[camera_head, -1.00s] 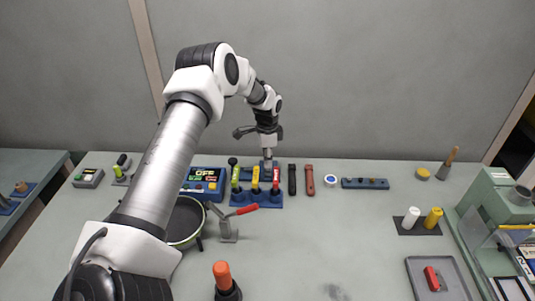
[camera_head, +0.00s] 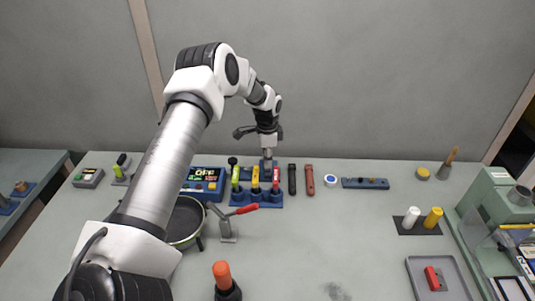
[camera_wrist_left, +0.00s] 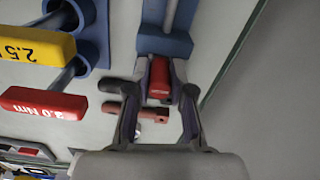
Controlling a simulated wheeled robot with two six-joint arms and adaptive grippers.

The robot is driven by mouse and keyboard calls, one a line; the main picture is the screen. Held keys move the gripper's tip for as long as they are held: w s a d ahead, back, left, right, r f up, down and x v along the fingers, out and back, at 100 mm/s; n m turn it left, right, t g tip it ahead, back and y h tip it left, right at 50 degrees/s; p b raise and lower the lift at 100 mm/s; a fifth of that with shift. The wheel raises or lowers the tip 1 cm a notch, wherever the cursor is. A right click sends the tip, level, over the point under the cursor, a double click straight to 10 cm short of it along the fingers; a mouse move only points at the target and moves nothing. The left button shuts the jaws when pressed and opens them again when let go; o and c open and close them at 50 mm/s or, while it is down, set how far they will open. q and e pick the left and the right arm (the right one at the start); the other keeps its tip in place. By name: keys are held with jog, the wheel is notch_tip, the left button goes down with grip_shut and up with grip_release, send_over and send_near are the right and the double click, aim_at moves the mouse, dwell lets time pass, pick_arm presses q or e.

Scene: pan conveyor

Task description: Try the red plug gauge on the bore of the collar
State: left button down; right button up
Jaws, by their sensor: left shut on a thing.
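My left gripper (camera_head: 267,151) is at the back of the table, pointing down behind the torque-driver rack. In the left wrist view its two fingers (camera_wrist_left: 160,92) are shut on a red block-like handle with small pale lettering, seemingly the red plug gauge (camera_wrist_left: 160,75). A blue fixture (camera_wrist_left: 165,44) with a grey post lies right beside the red handle in that view; I cannot tell whether they touch. The gauge's lower end is hidden. I cannot make out the collar or its bore for certain. My right gripper is not in view.
The blue rack (camera_head: 262,202) holds several coloured drivers close to the gripper. A black handle (camera_head: 292,180) and a red handle (camera_head: 309,180) lie to the right.

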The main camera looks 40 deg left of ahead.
pick_arm(q)
jog(key=shift+r+p, duration=2.7)
jog(key=shift+r, duration=0.85)
jog(key=shift+f, duration=0.1)
